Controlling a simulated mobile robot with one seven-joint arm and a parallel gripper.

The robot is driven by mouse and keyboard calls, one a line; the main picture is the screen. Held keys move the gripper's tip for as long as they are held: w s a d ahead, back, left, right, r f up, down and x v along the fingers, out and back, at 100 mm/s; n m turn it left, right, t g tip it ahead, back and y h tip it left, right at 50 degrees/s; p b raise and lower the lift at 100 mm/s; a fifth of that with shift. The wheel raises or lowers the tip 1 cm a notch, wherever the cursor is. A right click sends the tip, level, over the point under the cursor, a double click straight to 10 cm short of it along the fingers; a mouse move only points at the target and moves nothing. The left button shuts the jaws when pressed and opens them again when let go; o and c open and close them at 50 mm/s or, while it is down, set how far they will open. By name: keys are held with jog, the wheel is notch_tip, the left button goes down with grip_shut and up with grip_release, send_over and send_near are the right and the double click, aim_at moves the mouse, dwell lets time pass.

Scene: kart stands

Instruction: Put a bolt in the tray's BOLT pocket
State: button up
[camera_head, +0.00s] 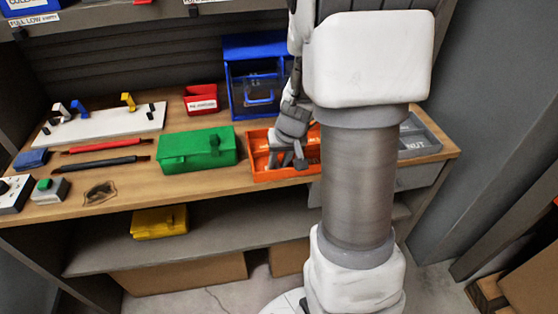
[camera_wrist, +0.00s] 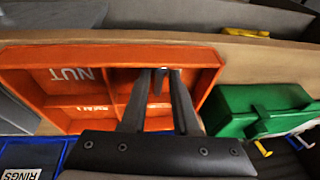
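An orange tray (camera_wrist: 206,62) with divided pockets sits on the bench, also seen in the head view (camera_head: 262,178). One pocket is lettered NUT; a second label is partly readable, and I cannot make out BOLT. My gripper (camera_wrist: 164,76) reaches down over the tray's pocket nearest the green box, and it shows over the tray in the head view (camera_head: 289,160). Its fingertips are close together, with a small pale spot between them. I cannot tell whether this is a bolt in its grip. No loose bolt is clearly visible. The fingers hide part of the pocket.
A green box (camera_head: 197,149) stands left of the orange tray. A blue bin (camera_head: 253,60) and red bin (camera_head: 202,98) stand behind.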

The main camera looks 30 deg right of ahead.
jog(key=shift+o, duration=0.7)
jog(key=shift+r, duration=0.1)
